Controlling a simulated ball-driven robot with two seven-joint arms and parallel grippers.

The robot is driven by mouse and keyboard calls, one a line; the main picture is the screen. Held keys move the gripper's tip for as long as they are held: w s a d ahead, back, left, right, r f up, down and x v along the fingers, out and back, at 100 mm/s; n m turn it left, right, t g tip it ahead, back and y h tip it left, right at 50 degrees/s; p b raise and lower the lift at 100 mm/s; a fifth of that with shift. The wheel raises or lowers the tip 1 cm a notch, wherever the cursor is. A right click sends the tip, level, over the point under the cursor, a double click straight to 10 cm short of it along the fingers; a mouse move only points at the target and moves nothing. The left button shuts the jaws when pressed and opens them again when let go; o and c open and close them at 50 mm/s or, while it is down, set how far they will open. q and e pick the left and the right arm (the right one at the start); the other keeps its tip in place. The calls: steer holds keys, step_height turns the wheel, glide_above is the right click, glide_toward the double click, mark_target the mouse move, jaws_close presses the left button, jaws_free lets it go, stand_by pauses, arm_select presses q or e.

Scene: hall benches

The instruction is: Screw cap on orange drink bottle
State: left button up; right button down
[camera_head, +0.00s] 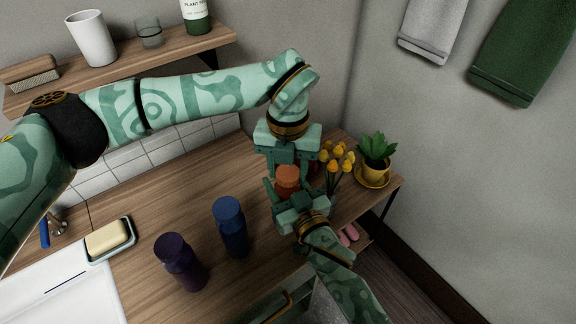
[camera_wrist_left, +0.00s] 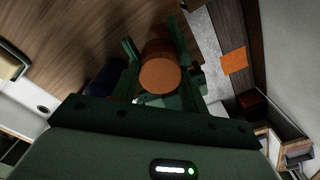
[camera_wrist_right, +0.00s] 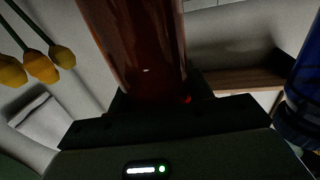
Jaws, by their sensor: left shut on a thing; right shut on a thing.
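The orange drink bottle's cap (camera_head: 287,176) shows between my two grippers in the head view. In the left wrist view the round orange cap (camera_wrist_left: 160,76) sits between the fingers. My left gripper (camera_head: 289,168) points down from above and is shut on the cap. My right gripper (camera_head: 290,190) comes from the lower right and is shut on the orange drink bottle (camera_wrist_right: 138,45), whose red-brown body fills the right wrist view. The bottle is mostly hidden in the head view. I cannot tell whether the cap is seated on the bottle's neck.
A blue bottle (camera_head: 231,229) and a dark purple bottle (camera_head: 180,263) stand on the wooden counter (camera_head: 160,210), left of the grippers. Yellow tulips (camera_head: 338,163) and a potted plant (camera_head: 374,160) stand close on the right. A soap dish (camera_head: 124,250) lies by the sink.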

arm_select(q)
steer(key=o, duration=1.2)
steer(key=shift+c, duration=0.2)
steer(key=shift+r, duration=0.1)
step_height(320, 180, up, 12)
arm_select(e)
steer(key=c, duration=0.5)
jaws_free()
arm_select(q)
step_height(320, 180, up, 3)
steer(key=shift+s+f+p, duration=0.1)
steer(key=shift+s+p, duration=0.05)
steer(key=shift+p, duration=1.05)
arm_select(e)
steer(key=v, duration=1.6)
steer(key=shift+s+d, duration=0.15)
steer(key=shift+d, duration=0.05)
